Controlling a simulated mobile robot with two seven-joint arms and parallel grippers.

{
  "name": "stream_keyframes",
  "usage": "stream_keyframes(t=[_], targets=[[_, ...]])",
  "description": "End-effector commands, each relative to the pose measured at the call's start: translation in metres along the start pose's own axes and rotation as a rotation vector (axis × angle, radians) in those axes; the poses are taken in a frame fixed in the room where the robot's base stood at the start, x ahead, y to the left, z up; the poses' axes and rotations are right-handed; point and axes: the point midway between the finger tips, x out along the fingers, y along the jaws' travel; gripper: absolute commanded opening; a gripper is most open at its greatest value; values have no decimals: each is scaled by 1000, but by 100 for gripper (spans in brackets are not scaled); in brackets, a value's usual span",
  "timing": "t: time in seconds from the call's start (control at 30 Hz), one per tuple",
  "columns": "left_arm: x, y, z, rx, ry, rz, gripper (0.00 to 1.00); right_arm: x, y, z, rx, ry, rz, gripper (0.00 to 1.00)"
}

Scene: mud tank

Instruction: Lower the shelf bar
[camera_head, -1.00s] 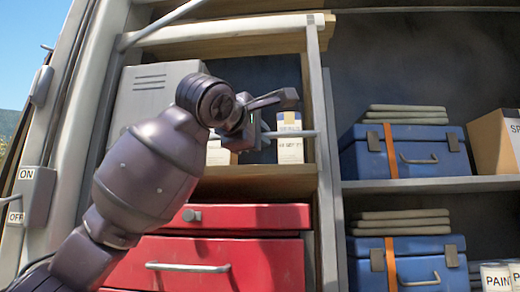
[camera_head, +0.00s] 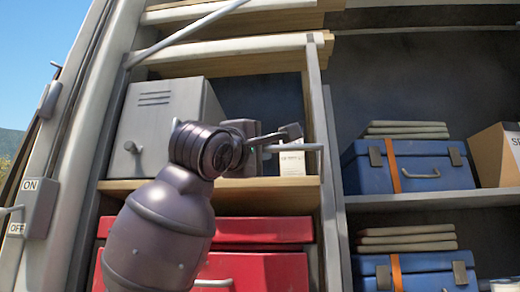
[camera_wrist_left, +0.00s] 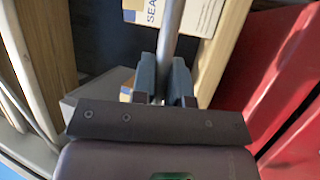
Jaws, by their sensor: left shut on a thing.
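The shelf bar (camera_head: 308,147) is a thin grey rod lying roughly level in front of the upper left compartment. Its right end reaches the upright post. My left gripper (camera_head: 272,139) is shut on the bar, to the left of that post. In the left wrist view, the bar (camera_wrist_left: 172,30) runs up the picture from between the fingers of my left gripper (camera_wrist_left: 166,75). The gripper and wrist hide the bar's left part in the head view. My right gripper is not in view.
A grey metal case (camera_head: 160,110) and a white labelled carton (camera_head: 291,163) stand on the wooden shelf behind my gripper. A red toolbox (camera_head: 262,230) is below. The wooden post (camera_head: 318,100) stands close on the right.

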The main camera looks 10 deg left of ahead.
Motion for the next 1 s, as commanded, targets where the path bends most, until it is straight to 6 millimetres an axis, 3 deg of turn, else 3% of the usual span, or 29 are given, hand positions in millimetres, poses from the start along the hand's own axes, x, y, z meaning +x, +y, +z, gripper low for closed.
stream_keyframes(t=[0.17,0.2,0.33,0.73,1.0], targets=[[0,0,0,0,-1,-1,0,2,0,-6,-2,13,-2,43],[0,0,0,0,-1,-1,19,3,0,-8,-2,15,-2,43],[0,0,0,0,-1,-1,39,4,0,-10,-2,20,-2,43],[-6,0,0,0,-1,1,40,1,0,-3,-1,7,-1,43],[-48,0,0,0,-2,5,40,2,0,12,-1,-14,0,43]])
